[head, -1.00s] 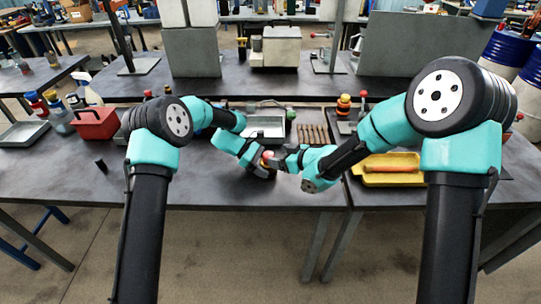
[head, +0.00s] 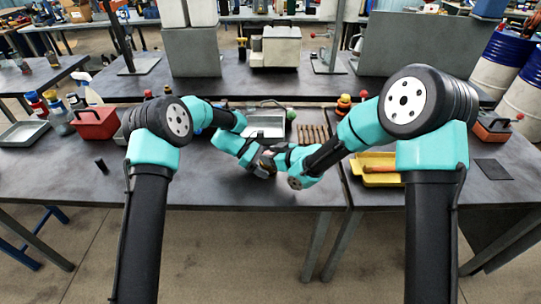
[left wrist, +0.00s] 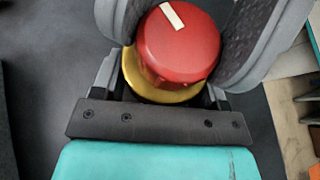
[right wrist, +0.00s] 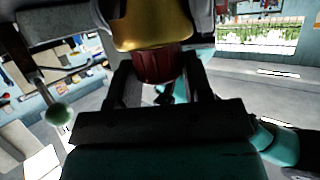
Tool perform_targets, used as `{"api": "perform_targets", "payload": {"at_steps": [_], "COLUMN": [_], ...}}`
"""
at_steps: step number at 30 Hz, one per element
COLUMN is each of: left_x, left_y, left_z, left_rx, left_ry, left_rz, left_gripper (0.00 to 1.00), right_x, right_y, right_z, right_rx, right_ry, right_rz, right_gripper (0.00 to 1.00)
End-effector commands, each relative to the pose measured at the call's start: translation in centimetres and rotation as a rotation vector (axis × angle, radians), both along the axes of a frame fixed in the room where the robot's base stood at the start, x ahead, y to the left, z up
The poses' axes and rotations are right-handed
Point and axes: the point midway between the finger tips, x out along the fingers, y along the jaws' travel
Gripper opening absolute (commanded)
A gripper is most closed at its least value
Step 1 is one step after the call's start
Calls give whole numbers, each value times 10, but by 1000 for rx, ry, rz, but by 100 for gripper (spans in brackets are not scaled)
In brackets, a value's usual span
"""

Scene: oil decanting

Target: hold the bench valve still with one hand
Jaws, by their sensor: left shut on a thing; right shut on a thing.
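The bench valve has a red round knob with a white mark (left wrist: 180,45) over a brass-yellow body (left wrist: 150,85) in the left wrist view. The right wrist view shows its brass body (right wrist: 150,25) and the red knob (right wrist: 157,66) beyond it, between the fingers. My left gripper (head: 262,166) and my right gripper (head: 272,158) meet at the valve over the front of the bench. Both are shut on it. In the head view the grippers hide most of the valve, and its exact contact with the bench is hidden.
A grey tray (head: 264,118) and brown rods (head: 314,130) lie behind the grippers. A yellow tray (head: 368,178) is to the right, a red box (head: 96,123) and bottles to the left. A small black cylinder (head: 101,165) stands front left.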

Motion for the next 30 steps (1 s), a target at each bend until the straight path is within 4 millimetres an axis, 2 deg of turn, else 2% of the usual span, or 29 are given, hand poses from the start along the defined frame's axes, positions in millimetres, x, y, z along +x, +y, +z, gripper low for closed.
{"api": "perform_targets", "payload": {"at_steps": [1,6,14,30], "left_x": [0,0,0,0], "left_y": [0,0,0,0], "left_z": [1,1,1,0], "left_rx": [0,0,0,-1], "left_ry": [-1,-1,-1,1], "left_rz": [0,0,0,-1], "left_gripper": [54,54,54,54], "right_x": [0,0,0,-1], "right_y": [0,0,1,2], "right_z": [0,0,1,1], "right_rx": [0,0,2,2], "right_ry": [0,0,-1,-2], "right_rz": [0,0,-26,-225], "right_gripper": [37,22,22,22]}}
